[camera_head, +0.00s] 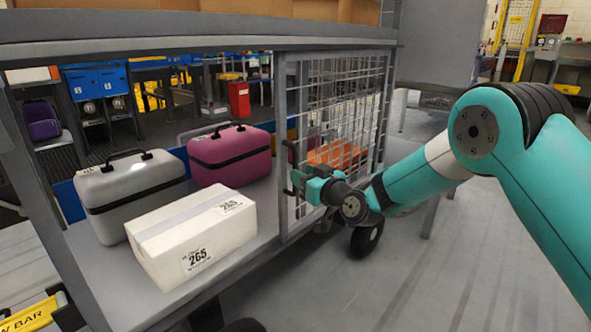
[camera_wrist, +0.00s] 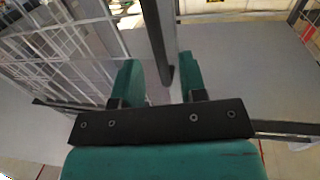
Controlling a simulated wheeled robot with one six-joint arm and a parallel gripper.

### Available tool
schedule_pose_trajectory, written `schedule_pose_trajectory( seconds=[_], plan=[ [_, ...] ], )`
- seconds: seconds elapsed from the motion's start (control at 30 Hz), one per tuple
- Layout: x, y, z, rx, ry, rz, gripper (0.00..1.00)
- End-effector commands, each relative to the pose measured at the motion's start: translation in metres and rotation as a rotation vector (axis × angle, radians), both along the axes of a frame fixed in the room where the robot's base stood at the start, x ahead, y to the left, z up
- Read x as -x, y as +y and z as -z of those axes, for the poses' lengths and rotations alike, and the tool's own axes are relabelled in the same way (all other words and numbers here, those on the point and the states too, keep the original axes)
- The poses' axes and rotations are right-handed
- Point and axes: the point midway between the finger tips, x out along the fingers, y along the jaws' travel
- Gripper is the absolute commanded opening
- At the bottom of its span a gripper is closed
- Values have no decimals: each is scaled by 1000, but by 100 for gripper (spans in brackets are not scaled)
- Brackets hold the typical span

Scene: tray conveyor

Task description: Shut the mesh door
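The mesh door (camera_head: 340,95) is a grey framed wire panel at the right of the cart's luggage bay; mesh also fills the left of the wrist view (camera_wrist: 60,45). The bay left of it is uncovered, and its exact swing angle is hard to judge. My gripper (camera_head: 298,184) is at the door's left upright, by a dark handle-like bar partly hidden by the fingers. In the wrist view, the two teal fingers (camera_wrist: 160,68) are apart, with a dark upright bar (camera_wrist: 154,30) showing between them. Clear gaps show beside the bar; no firm grip is visible.
A white box (camera_head: 185,240), a silver case (camera_head: 125,195) and a magenta case (camera_head: 232,160) sit on the cart shelf (camera_head: 245,240). Something orange (camera_head: 338,155) shows behind the mesh. Grey floor (camera_head: 400,270) is clear in front, beside a cart wheel (camera_head: 367,237).

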Motion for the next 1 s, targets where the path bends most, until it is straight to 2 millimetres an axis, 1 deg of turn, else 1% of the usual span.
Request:
schedule_pose_trajectory(
  seconds=[0.03,0.1,0.3,0.63,0.67,0.7,0.77,0.8,0.83,1.0],
  plan=[
    [-7,7,2,-1,-2,-1,39],
    [-15,14,2,-1,-2,0,39],
    [-29,25,1,0,0,1,39],
    [-32,27,0,-1,2,2,39],
    [-32,27,1,-1,2,2,36],
    [-32,27,0,-1,2,2,27],
    [-32,27,0,-1,2,2,13],
    [-32,27,0,-1,2,2,4],
    [-32,27,0,-1,2,2,0],
    [-32,27,0,0,1,2,0]
  ],
)
